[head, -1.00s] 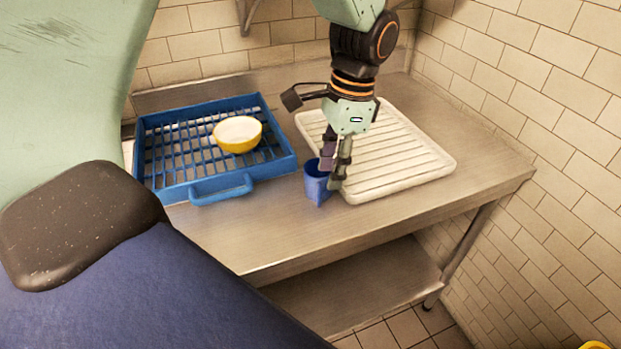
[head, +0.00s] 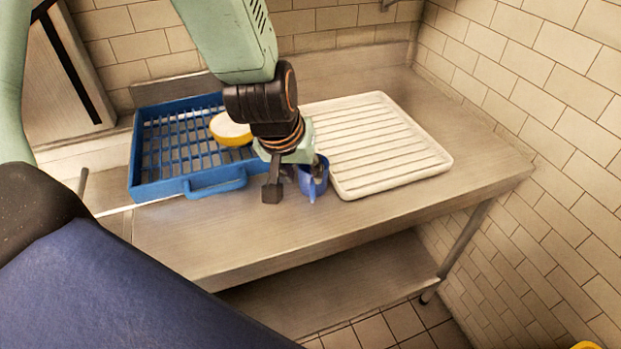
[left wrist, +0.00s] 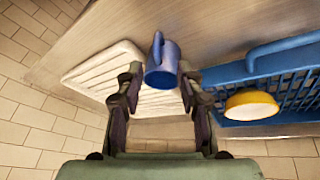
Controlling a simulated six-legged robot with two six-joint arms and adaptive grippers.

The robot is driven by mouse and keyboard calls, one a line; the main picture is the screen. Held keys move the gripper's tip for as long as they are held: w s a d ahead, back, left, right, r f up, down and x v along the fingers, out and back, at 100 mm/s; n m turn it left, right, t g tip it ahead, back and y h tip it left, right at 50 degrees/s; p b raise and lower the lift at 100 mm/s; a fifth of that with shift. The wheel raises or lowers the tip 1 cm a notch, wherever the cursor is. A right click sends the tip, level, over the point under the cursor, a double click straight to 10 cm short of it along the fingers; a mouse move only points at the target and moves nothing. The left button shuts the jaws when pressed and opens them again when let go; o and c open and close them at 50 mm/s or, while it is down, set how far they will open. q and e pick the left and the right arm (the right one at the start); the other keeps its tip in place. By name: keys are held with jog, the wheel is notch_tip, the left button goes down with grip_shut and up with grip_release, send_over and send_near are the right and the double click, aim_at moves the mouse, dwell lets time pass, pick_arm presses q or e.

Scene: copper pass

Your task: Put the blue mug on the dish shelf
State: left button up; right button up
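The blue mug (head: 314,184) stands on the metal counter, at the front left corner of the white ribbed tray, its handle toward the front. My left gripper (head: 304,168) is beside it in the head view, partly hidden behind its own wrist. In the left wrist view the mug (left wrist: 163,66) shows between and just beyond the spread fingertips of my left gripper (left wrist: 159,72). The fingers look open, with no clear grip on it. My right gripper is not in view.
A blue dish rack (head: 160,190) with a yellow bowl (head: 230,130) stands left of the mug. The white ribbed tray (head: 400,182) lies to its right. The metal counter (head: 250,235) is clear in front. A tiled wall (head: 540,110) closes the right side.

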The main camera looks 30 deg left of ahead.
aim_at(312, 187)
pick_arm(q)
jog(key=b+x, duration=0.2)
jog(key=x, duration=0.1)
jog(key=shift+w+d+f, duration=0.15)
jog(key=shift+w+f, duration=0.05)
jog(key=shift+f, duration=0.1)
jog(key=b+x, duration=0.2)
jog(key=shift+s+f+b, duration=0.1)
jog(key=shift+s+b, duration=0.05)
jog(key=shift+b, duration=0.2)
jog(key=shift+b+x, duration=0.45)
jog(key=shift+x, duration=0.45)
jog(key=shift+w+d+f, duration=0.1)
jog(key=shift+w+f, duration=0.15)
jog(key=shift+w, duration=0.05)
jog(key=shift+s+r, duration=0.1)
